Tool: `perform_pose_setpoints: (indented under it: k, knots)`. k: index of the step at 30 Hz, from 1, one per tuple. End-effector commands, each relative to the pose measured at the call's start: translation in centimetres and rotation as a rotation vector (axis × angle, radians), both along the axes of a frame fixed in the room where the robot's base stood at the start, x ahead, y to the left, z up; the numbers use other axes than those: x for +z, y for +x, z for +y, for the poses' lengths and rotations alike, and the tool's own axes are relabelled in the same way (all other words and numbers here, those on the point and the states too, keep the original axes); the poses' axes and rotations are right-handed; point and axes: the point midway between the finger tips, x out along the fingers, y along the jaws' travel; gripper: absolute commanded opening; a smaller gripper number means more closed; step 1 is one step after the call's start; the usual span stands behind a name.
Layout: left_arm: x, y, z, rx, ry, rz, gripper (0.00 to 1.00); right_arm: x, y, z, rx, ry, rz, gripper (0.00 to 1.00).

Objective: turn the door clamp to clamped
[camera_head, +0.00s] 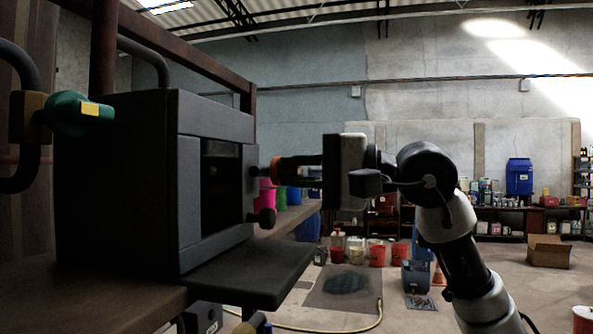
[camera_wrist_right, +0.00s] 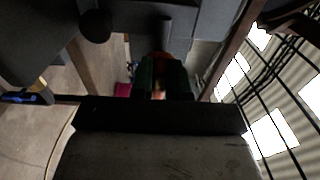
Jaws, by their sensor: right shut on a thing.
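A dark box (camera_head: 120,180) with a framed front window stands on the bench at the left. The door clamp (camera_head: 275,170), with an orange-red part, is at the right edge of its front. My right gripper (camera_head: 284,169) reaches in from the right and is shut on the clamp. In the right wrist view the orange-red clamp part (camera_wrist_right: 160,57) sits between the dark green fingers (camera_wrist_right: 163,76), which hide much of it. The clamp's exact angle is hard to tell. My left gripper is not in view.
A round black knob (camera_head: 265,218) sits below the clamp. A dark flat shelf (camera_head: 255,275) juts out under the box front. A green-handled valve (camera_head: 80,114) is on the pipe at left. Red buckets (camera_head: 377,255) and a cardboard box (camera_head: 548,251) stand on the floor beyond.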

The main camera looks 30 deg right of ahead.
Motion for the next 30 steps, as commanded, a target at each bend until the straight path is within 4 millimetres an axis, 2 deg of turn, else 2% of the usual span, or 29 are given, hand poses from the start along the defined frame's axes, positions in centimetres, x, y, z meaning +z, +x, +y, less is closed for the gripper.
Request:
perform_pose_setpoints:
  k: [16, 17, 21, 22, 30]
  knots:
    - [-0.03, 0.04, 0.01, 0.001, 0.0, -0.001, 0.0, -0.15, -0.01, 0.07, 0.001, -0.025, -0.016, 0.0]
    - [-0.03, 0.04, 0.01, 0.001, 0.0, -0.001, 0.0, -0.15, -0.01, 0.07, 0.001, -0.025, -0.016, 0.17]
    - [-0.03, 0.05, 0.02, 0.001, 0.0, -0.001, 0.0, -0.13, 0.0, 0.05, 0.001, -0.022, -0.015, 0.39]
    - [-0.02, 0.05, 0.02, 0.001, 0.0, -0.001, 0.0, -0.13, 0.0, 0.05, 0.001, -0.022, -0.015, 0.41]
    - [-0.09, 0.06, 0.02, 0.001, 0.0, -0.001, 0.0, -0.12, -0.08, -0.06, 0.0, -0.021, -0.015, 0.41]
